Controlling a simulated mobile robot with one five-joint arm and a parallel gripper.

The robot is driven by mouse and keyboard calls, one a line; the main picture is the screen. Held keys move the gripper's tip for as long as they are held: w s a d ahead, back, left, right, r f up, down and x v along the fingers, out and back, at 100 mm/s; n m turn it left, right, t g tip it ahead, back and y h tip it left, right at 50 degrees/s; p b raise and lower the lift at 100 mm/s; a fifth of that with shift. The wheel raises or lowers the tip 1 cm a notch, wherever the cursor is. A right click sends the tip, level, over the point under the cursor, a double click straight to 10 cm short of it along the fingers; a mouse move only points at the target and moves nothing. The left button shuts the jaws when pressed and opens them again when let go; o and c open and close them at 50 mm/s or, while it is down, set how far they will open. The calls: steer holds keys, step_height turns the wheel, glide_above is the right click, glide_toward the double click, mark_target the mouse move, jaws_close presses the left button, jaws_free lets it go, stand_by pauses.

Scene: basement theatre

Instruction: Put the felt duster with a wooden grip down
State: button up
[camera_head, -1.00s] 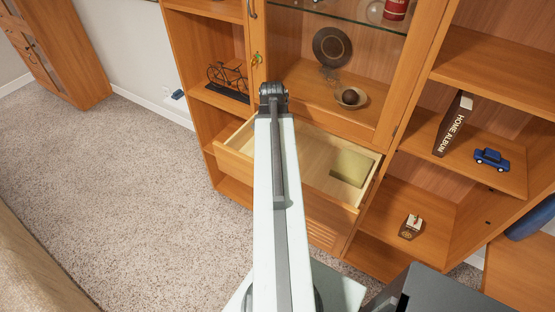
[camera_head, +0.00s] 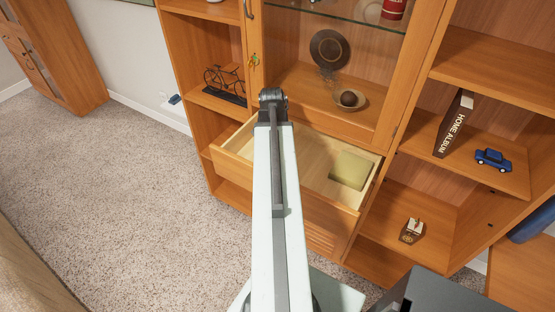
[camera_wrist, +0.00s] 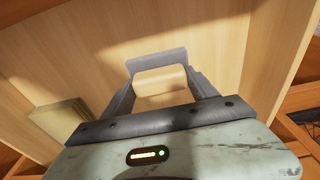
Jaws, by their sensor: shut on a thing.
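The felt duster (camera_wrist: 161,81) shows in the wrist view as a pale wooden grip with a grey part beyond it, likely the felt. My gripper (camera_wrist: 160,86) is shut on it, one grey finger on each side. Behind it are the pale wooden boards of the open drawer (camera_head: 312,182), seen at close range; I cannot tell whether the duster touches them. In the head view my arm hides the gripper and the duster.
A yellow-green block (camera_head: 350,169) lies in the drawer's right part; it also shows in the wrist view (camera_wrist: 62,119). Cabinet shelves hold a bowl (camera_head: 347,100), a bicycle model (camera_head: 224,84), an album (camera_head: 454,123) and a blue toy car (camera_head: 493,159). Carpet at left is clear.

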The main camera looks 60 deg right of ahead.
step_height(320, 180, down, 4)
steer(key=b, duration=0.2)
steer(key=shift+r+b, duration=0.2)
steer(key=shift+b, duration=0.15)
steer(key=shift+r, duration=0.25)
steer(key=shift+f, duration=0.2)
steer(key=o, duration=1.2)
steer(key=shift+r, duration=0.15)
steer(key=r+p, duration=0.4)
steer(key=a+r+p, duration=0.1)
steer(key=r+p, duration=0.7)
steer(key=shift+a+r+p, duration=0.1)
steer(key=shift+a+p, duration=0.1)
steer(key=shift+p, duration=0.1)
